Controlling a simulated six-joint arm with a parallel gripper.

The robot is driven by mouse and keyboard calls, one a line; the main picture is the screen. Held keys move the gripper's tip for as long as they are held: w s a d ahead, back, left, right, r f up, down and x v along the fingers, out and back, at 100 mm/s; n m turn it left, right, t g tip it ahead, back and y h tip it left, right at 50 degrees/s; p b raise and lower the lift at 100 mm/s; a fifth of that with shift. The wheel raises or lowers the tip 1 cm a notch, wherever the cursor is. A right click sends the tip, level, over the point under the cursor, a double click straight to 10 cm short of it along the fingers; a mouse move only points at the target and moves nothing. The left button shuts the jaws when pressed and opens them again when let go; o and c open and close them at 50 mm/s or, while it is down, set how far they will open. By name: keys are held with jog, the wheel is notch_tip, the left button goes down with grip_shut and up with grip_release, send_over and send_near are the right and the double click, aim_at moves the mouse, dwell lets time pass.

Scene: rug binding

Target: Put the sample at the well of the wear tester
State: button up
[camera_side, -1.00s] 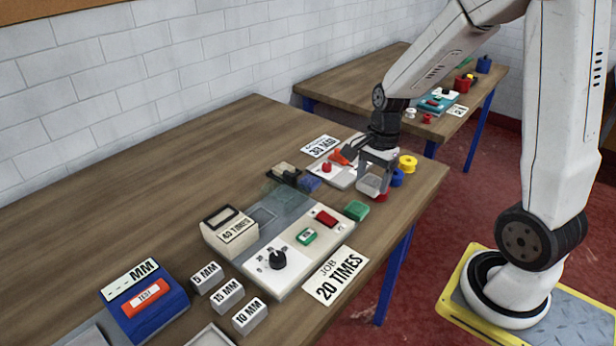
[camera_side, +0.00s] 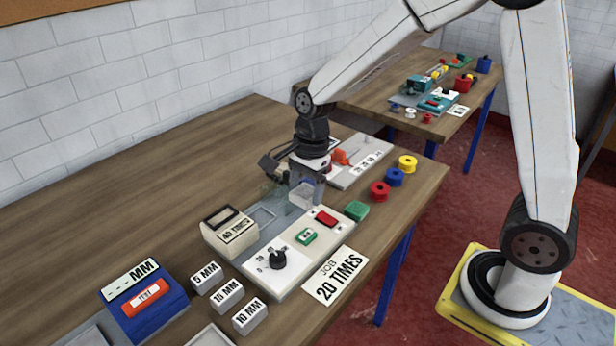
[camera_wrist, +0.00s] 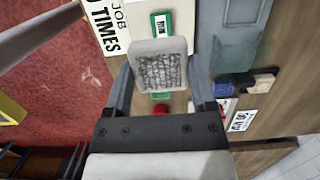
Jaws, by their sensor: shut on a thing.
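My gripper (camera_side: 305,186) is shut on the sample, a small pale grey block (camera_side: 301,196), held above the far part of the wear tester. In the wrist view the sample (camera_wrist: 160,66) shows a mottled, woven-looking face between the two fingers of my gripper (camera_wrist: 160,85). The wear tester (camera_side: 287,260) has a white panel with a black dial, a green display and a red switch. Its well, a shallow rectangular recess (camera_side: 263,217), lies in the grey part, left of and nearer than the sample. The sample is apart from the well.
A cream "40 TIMES" box (camera_side: 230,232) stands left of the well. A green block (camera_side: 356,210) and the red (camera_side: 380,190), blue (camera_side: 395,177) and yellow spools (camera_side: 408,164) stand to the right. A "JOB 20 TIMES" card (camera_side: 335,276) lies in front. The table's left back is clear.

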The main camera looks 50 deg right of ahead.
jog(key=shift+w, duration=0.1)
jog(key=w+f, duration=0.4)
jog(key=w, duration=0.5)
send_over(260, 219)
jog(key=s, duration=0.1)
jog(key=f, duration=0.4)
jog(key=shift+s+d+f, duration=0.15)
jog(key=shift+s, duration=0.05)
jog(key=shift+w+f, duration=0.5)
jog(key=shift+f, duration=0.05)
jog(key=shift+w+f, duration=0.2)
jog(key=shift+f, duration=1.6)
jog(key=shift+f, duration=0.3)
